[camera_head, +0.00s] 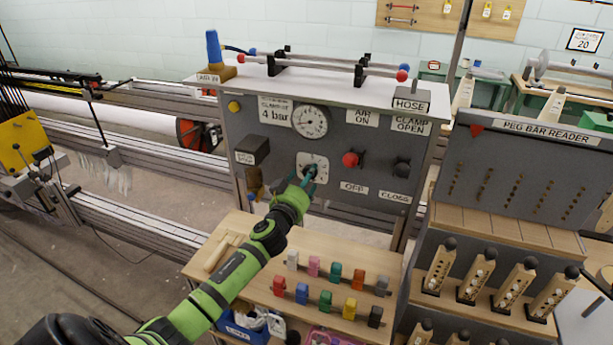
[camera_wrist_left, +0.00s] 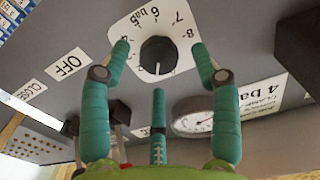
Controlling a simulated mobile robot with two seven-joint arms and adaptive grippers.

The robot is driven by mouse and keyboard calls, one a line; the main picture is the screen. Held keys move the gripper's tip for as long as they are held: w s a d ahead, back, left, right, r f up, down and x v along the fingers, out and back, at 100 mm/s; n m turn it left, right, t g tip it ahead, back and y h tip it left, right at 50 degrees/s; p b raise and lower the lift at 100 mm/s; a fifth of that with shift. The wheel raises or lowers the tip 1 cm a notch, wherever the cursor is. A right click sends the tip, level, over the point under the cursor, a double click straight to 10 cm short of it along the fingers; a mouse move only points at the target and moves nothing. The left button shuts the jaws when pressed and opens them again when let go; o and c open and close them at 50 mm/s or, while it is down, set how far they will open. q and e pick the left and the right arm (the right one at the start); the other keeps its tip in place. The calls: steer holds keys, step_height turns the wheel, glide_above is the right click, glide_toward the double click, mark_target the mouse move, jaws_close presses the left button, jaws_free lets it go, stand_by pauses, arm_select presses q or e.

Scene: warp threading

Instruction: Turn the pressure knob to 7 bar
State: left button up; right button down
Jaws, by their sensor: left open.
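The black pressure knob (camera_wrist_left: 158,55) sits on a white dial plate (camera_wrist_left: 178,22) marked with numbers and "bar", upside down in the left wrist view. 6, 7 and 8 are readable there. A white mark on the knob points down in that view, away from the 6 and 7. In the head view the plate (camera_head: 319,160) is on the grey panel. My left gripper (camera_head: 307,180) is open in front of it, green fingers around the knob with visible gaps. A round gauge (camera_head: 310,121) is above the knob; its reading is too small to tell. My right gripper is out of view.
Right of the dial are a red knob (camera_head: 350,159) and a black knob (camera_head: 402,167). A dark box (camera_head: 252,151) juts out on the left. A sign (camera_head: 274,110) reads "4 bar". Coloured pegs stand on the wooden shelf (camera_head: 240,262) below.

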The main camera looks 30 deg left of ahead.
arm_select(q)
steer(key=shift+w, duration=0.5)
steer(key=c, duration=1.1)
steer(key=shift+a, duration=0.1)
steer(key=shift+c, duration=0.3)
steer(key=shift+r, duration=0.15)
